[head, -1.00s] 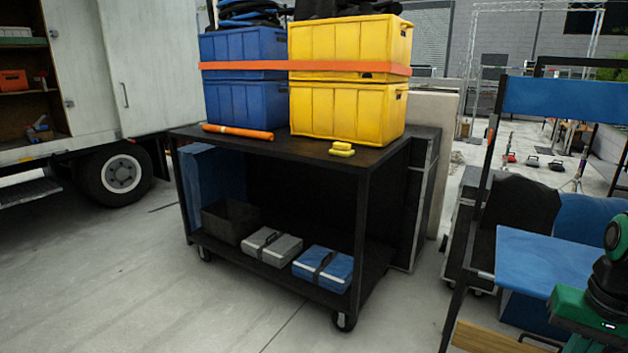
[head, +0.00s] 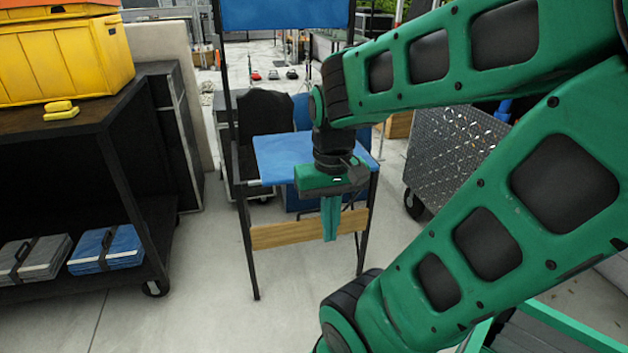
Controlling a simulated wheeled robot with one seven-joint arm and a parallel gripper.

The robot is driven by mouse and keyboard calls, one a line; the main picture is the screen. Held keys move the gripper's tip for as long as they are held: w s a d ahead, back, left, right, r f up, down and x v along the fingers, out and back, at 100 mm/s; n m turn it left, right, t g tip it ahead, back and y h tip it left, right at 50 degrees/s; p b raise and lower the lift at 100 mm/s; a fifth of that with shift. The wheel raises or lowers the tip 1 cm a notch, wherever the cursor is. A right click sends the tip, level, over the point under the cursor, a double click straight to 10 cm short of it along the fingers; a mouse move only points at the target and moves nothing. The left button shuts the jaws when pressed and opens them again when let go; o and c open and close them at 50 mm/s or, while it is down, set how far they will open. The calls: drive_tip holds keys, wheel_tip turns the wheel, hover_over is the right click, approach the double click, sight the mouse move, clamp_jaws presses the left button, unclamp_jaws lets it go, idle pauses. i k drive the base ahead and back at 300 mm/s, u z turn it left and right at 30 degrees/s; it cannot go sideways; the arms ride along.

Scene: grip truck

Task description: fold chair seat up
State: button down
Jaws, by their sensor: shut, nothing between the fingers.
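The folding chair stands in the middle of the head view, with a black frame, a blue back panel (head: 285,12) at the top and a wooden footrest bar (head: 285,231) low at the front. Its blue seat (head: 280,152) lies about level. My gripper (head: 330,236) hangs pointing down in front of the seat's right part, with its green fingers closed and empty. It hides part of the seat's front edge and of the footrest bar. I cannot tell whether it touches the chair.
A black cart (head: 110,120) with yellow crates (head: 65,58) on top stands at the left. A metal tread-plate box (head: 455,150) on wheels stands to the right behind my arm. Bare concrete floor lies between the cart and the chair.

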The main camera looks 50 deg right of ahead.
sight(277, 155)
drive_tip(key=u, duration=1.05)
drive_tip(key=k, duration=0.75)
drive_tip(key=z, duration=1.15)
drive_tip(key=i, duration=1)
drive_tip(key=u, duration=0.1)
